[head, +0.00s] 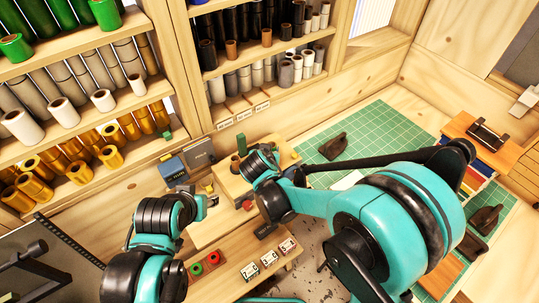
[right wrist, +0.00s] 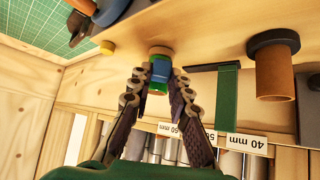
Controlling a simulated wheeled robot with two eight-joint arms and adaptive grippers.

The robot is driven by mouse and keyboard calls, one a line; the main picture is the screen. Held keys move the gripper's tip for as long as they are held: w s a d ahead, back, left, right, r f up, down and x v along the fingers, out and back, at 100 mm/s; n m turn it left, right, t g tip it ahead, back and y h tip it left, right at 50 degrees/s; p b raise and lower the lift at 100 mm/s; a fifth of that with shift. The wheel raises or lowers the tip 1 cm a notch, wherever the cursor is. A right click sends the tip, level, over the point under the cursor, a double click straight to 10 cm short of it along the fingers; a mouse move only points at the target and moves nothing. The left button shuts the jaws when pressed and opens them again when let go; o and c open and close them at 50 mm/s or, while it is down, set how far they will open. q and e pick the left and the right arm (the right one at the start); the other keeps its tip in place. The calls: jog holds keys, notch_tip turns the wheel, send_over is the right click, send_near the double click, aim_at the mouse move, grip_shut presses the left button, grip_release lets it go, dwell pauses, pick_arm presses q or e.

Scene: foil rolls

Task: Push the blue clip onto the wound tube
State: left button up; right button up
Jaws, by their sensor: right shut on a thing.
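In the right wrist view, the wound tube (right wrist: 157,88) shows a tan end on top and green foil lower down, between the fingers of my right gripper (right wrist: 159,82). The blue clip (right wrist: 160,71) lies against the tube's near side, also between the fingers. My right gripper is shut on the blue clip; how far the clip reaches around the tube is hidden. In the head view my right wrist (head: 264,162) covers the tube and clip. My left gripper (head: 211,194) is left of it, over the wooden bench; its fingers are too small to read.
A brown tube in a dark collar (right wrist: 273,70) and a green bar (right wrist: 229,95) stand beside the tube. Shelves of foil rolls (head: 120,75) rise behind. A green cutting mat (head: 375,130) lies right, with a dark tool (head: 332,147). Small labelled boxes (head: 268,259) are in front.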

jog(key=o, duration=0.8)
jog(key=shift+o, duration=0.2)
jog(key=shift+s+r, duration=0.1)
jog(key=v, duration=1.1)
jog(key=shift+s+r, duration=0.25)
